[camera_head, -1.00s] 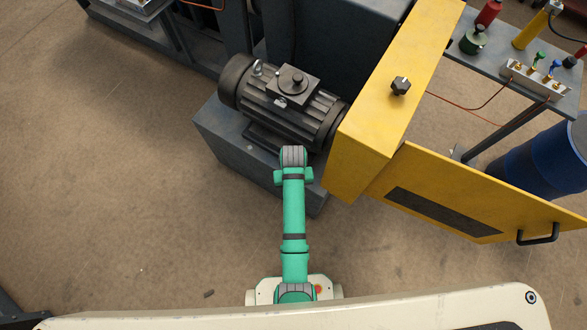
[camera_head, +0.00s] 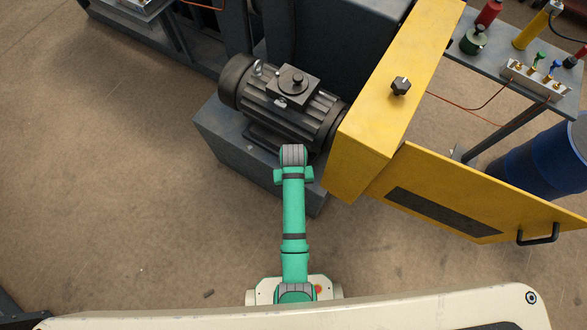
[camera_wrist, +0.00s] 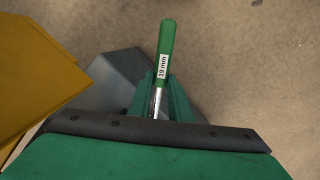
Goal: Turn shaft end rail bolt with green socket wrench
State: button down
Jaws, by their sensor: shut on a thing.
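In the wrist view my gripper (camera_wrist: 158,98) is shut on the green socket wrench (camera_wrist: 167,38). The wrench has a green handle with a white "19 mm" label and a silver shaft that runs down between the fingers. Its lower end is hidden behind my gripper body. In the head view my green arm reaches up to the front of the dark motor base, and the gripper and wrench are hidden beneath it. The dark motor (camera_head: 285,100) sits on its grey base (camera_head: 225,140). I cannot make out the shaft end rail bolt in either view.
A yellow guard housing (camera_head: 385,95) stands right of the motor, with an open yellow door (camera_head: 400,185) extending to the right. A grey table (camera_head: 490,75) with fittings and a blue barrel (camera_head: 540,160) stand farther right. The floor at left is clear.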

jog(key=shift+r, duration=0.6)
dwell(0.4)
jog(key=shift+r, duration=2.45)
